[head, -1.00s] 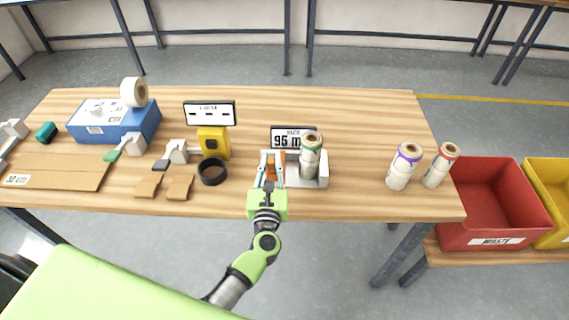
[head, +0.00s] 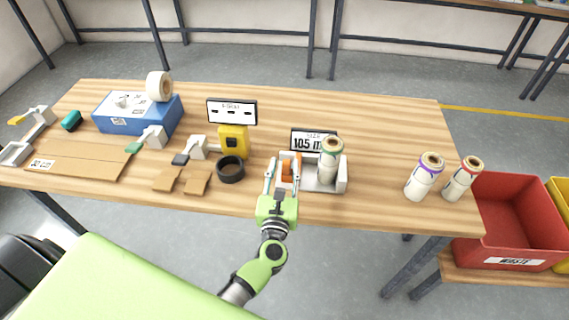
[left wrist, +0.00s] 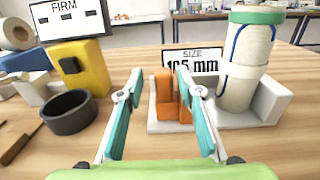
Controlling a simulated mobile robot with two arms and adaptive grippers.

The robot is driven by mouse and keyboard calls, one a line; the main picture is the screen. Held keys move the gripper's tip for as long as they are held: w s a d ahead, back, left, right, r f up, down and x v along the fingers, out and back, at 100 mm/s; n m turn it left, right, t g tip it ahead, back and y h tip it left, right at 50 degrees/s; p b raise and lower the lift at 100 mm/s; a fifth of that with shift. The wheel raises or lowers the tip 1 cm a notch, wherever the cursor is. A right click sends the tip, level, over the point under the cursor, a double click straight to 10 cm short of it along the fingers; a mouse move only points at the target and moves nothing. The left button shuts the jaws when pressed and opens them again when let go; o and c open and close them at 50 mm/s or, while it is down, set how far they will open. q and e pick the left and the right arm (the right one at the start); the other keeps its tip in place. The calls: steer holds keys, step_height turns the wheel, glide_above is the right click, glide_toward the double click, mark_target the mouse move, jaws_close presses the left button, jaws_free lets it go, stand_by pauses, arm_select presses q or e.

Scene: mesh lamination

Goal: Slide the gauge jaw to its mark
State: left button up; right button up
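The gauge (head: 324,186) is a pale grey base with a raised end, near the table's front edge. Its orange jaw (head: 290,168) stands at the left of the base; it also shows in the left wrist view (left wrist: 166,96). A white roll with a green top (head: 330,158) stands upright on the base. The size sign (head: 313,141) behind it reads about 105 mm. My left gripper (head: 282,174) is at the jaw; in the left wrist view its teal fingers (left wrist: 160,115) are spread, with the orange jaw between and beyond them. Contact cannot be told. My right gripper is out of view.
A black ring (head: 230,170) and a yellow device (head: 233,142) stand left of the gauge. White rolls with purple (head: 422,180) and red (head: 461,182) tops stand at right. A red bin (head: 510,220) is beyond the table's right edge.

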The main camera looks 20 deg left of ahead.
arm_select(q)
steer(key=v, duration=1)
steer(key=shift+s+a, duration=0.1)
steer(key=shift+s, duration=0.05)
steer(key=shift+r, duration=0.1)
